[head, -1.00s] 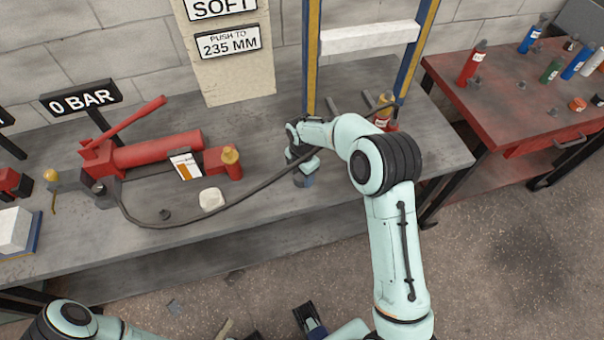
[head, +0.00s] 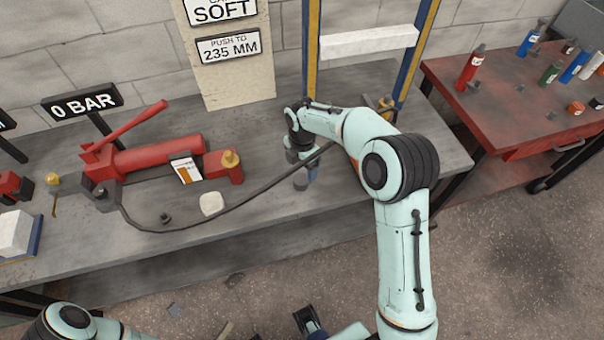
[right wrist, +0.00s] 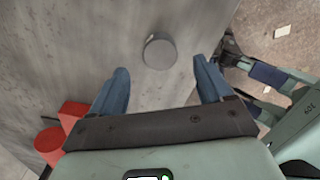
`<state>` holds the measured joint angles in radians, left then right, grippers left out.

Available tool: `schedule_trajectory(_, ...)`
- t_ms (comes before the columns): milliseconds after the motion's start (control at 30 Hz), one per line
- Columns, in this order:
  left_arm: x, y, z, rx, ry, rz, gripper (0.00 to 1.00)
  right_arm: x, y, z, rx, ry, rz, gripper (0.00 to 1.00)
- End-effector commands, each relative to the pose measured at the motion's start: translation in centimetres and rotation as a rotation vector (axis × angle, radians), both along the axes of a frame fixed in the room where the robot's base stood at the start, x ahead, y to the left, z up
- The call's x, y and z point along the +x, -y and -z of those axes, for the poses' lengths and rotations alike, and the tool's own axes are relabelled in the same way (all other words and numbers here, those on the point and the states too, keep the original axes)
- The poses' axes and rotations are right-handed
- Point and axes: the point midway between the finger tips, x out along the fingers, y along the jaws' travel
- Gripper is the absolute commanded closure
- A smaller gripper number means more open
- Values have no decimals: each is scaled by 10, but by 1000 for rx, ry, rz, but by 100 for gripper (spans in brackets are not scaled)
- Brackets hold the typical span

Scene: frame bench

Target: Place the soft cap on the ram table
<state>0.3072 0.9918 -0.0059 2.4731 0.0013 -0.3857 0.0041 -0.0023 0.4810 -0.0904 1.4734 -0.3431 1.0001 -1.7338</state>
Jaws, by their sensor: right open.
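A short grey round cap (right wrist: 160,51), which looks like the soft cap, stands on the bench in the right wrist view. My right gripper (right wrist: 162,78) is open, with its blue fingers on either side of the line to the cap and the cap apart from them. In the head view my right gripper (head: 302,175) points down over the bench, left of the press frame, and largely covers the cap. My left gripper (head: 310,322) is only partly seen at the bottom edge; its jaws are unclear. I cannot make out the ram table, as my right arm covers the lower frame.
The press frame (head: 311,60) has blue and yellow uprights and a white crossbar (head: 368,41). A red hand pump (head: 155,155) with a black hose and a pale lump (head: 211,204) lie left on the bench. A red table (head: 500,110) with bottles stands right.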

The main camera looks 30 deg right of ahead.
Motion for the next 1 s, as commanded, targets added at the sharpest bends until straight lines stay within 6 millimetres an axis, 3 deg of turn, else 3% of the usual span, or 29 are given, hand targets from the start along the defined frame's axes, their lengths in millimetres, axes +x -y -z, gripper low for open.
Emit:
schedule_trajectory(100, 1, 0, -3, 0, 1, 0, 57, 1, 0, -27, 0, 4, 0, 21)
schedule_trajectory(300, 2, 0, -6, 0, 2, 0, 57, 0, 0, -50, 0, 1, -1, 21)
schedule_trajectory(1000, 2, 0, -6, 0, 2, 0, 57, 0, 0, -55, 0, -1, 0, 21)
